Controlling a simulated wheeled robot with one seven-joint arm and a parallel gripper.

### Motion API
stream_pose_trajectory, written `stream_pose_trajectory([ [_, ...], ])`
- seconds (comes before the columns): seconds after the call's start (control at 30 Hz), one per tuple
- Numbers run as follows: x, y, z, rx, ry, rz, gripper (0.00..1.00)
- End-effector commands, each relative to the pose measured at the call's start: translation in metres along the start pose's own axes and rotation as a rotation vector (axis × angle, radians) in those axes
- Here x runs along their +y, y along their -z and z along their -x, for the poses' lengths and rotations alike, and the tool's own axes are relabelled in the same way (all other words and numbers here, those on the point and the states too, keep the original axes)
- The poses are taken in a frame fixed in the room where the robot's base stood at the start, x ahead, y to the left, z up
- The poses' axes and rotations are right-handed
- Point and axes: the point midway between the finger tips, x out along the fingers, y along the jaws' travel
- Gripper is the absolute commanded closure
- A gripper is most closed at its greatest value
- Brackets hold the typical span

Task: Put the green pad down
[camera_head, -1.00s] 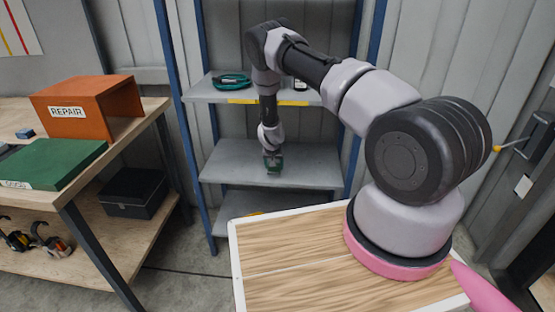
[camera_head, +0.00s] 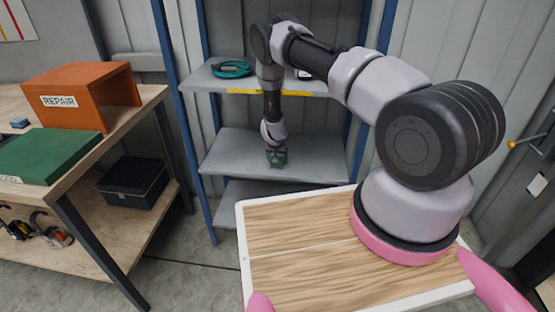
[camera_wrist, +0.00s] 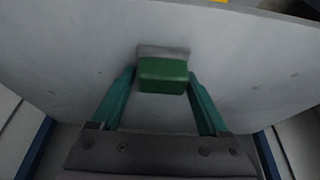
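The green pad (camera_wrist: 163,72) is a small green block with a grey patch along its far side. It sits between the teal fingertips of my gripper (camera_wrist: 163,78) in the wrist view, with a fingertip close against each side. The fingers look shut on it. In the head view my gripper (camera_head: 276,158) points down over the grey middle shelf (camera_head: 235,155). The pad is too small there to tell apart from the teal fingers. I cannot tell whether the pad's underside touches the shelf.
The upper shelf (camera_head: 255,88) holds a teal coil (camera_head: 231,69) and sits above my gripper. Blue posts (camera_head: 180,110) frame the rack. The middle shelf around my gripper looks clear. At left, a workbench carries an orange REPAIR box (camera_head: 80,92) and a flat green box (camera_head: 48,154).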

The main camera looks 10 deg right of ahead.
Motion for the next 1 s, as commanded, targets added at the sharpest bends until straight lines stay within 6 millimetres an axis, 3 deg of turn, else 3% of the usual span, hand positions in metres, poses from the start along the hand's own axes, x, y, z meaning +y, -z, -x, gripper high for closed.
stream_pose_trajectory([
  [0.33,0.0,0.0,0.001,0.0,0.0,0.0,0.01],
  [0.47,-0.001,0.002,0.009,0.0,0.001,-0.001,0.01],
  [0.8,-0.001,0.002,0.079,0.001,0.002,0.0,0.01],
  [1.0,-0.001,0.001,0.111,0.0,0.001,0.001,0.01],
])
